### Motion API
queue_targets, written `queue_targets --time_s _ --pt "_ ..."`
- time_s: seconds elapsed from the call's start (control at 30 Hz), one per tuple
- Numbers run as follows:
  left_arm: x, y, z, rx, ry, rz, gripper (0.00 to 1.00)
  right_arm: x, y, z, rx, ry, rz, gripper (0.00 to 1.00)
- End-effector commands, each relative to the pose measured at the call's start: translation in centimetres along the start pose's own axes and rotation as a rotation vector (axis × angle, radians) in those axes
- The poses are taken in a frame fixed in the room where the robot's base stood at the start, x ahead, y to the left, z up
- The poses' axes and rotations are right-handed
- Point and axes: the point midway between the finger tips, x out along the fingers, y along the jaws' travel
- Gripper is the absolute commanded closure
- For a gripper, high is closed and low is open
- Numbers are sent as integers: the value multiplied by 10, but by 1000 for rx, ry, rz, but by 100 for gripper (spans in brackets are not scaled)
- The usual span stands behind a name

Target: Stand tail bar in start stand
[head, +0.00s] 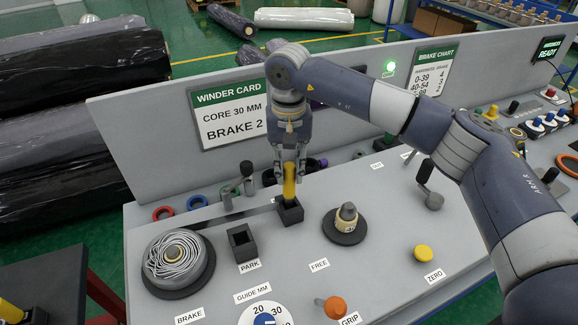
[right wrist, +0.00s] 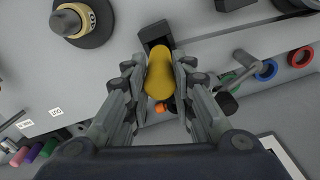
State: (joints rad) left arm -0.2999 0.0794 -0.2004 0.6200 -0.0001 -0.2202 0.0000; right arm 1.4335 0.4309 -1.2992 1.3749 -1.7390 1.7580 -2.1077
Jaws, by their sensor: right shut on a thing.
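My right gripper (head: 290,168) points down and is shut on a yellow bar (head: 289,187). The bar is upright, its lower end at the mouth of a small black square stand (head: 291,214); I cannot tell how deep it sits. In the right wrist view the yellow bar (right wrist: 159,74) is between both fingers, with the black stand (right wrist: 154,33) just beyond it. A second black square stand (head: 242,243), empty, is to the left, by the PARK label. My left gripper is not in view.
A wound spool (head: 178,262) is at the left of the grey bench, and a dark disc with a tan core (head: 346,221) is right of the bar. Small levers (head: 247,180) and rings (head: 197,202) lie behind. A grey upright panel (head: 130,125) closes the back.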

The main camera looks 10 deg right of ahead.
Motion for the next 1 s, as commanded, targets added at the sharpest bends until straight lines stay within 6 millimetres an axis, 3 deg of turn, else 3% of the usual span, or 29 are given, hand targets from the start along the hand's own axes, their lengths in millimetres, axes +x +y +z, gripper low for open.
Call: queue_targets --time_s 0.57,0.6,0.67,1.0 --pt "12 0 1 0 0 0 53 15 0 0 0 1 0 100" --pt "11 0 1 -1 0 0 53 14 0 0 0 1 0 68" --pt "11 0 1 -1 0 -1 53 14 0 0 0 1 0 55" --pt "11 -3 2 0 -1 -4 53 14 0 0 0 0 1 54"
